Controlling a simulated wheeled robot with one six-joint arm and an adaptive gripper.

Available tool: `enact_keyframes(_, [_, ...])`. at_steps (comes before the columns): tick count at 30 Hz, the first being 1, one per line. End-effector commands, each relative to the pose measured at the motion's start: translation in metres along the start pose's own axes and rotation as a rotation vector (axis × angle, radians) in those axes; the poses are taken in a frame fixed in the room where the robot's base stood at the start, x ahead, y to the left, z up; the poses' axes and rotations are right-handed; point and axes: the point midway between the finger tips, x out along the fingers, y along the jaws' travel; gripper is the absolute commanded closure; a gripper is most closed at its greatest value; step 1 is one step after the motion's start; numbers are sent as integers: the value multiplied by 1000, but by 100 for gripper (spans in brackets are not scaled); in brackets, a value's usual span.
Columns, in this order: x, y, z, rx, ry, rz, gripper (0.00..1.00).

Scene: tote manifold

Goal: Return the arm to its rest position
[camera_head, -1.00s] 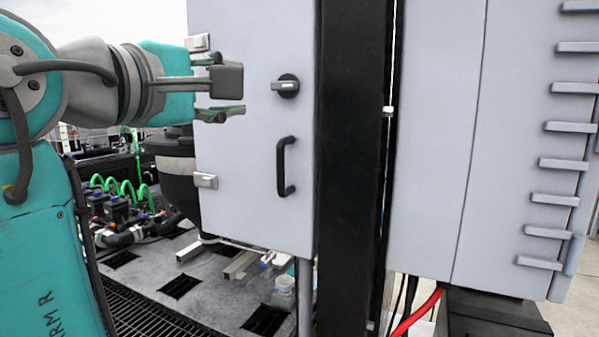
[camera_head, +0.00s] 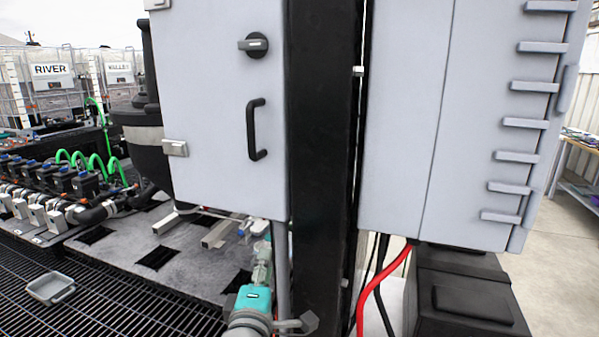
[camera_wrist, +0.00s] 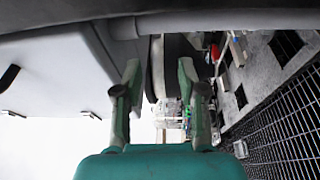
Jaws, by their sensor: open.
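My gripper (camera_wrist: 158,88) shows in the wrist view with its two fingers spread apart and nothing between them. In the head view part of my arm (camera_head: 252,299), grey and teal, shows low at the bottom centre, below the grey cabinet (camera_head: 215,120) with a black knob and handle. The fingers cannot be clearly made out there. In the wrist view a pale grey box-like surface (camera_wrist: 60,75) lies to the left of the fingers.
A black post (camera_head: 320,130) stands beside the cabinet, and a second grey cabinet (camera_head: 400,120) stands right of it. Red and black cables hang below. Black grating (camera_head: 130,310) holds a small grey tray (camera_head: 50,288). Pumps with green hoses (camera_head: 85,165) stand at left.

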Motion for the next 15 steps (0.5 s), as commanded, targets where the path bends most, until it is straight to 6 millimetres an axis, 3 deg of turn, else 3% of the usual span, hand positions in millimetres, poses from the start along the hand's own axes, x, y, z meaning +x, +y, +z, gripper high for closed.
enact_keyframes(1, [-5,-23,12,10,10,-16,59])
enact_keyframes(6, [-26,-84,45,82,55,-58,59])
enact_keyframes(15, [-85,-174,107,251,107,-149,59])
